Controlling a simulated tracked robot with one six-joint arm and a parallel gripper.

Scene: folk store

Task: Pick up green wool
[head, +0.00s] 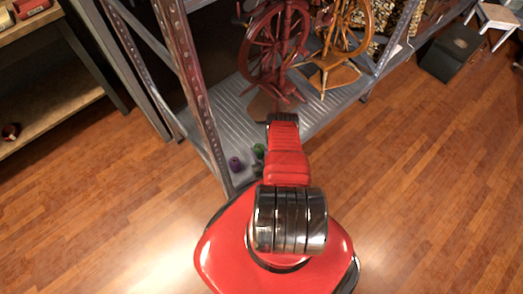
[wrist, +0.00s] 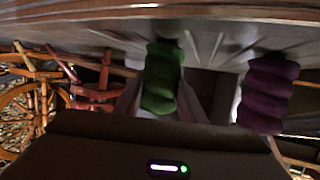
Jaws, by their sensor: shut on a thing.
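The green wool (wrist: 162,78) is a small ridged roll between the two pale fingers of my gripper (wrist: 160,103) in the wrist view, which looks upside down. My gripper is shut on it. The wool's end meets or nearly meets the shelf surface (wrist: 90,37); I cannot tell whether it is clear of it. In the head view the green wool (head: 258,150) shows as a small patch just left of my red arm, over the low metal shelf (head: 226,118). My gripper is hidden behind the arm there.
A purple wool roll (head: 235,164) stands close to the left of the green one; it also shows in the wrist view (wrist: 267,92). A dark red spinning wheel (head: 276,45) and an orange-brown one (head: 338,45) stand farther back. A shelf post (head: 197,85) rises at left.

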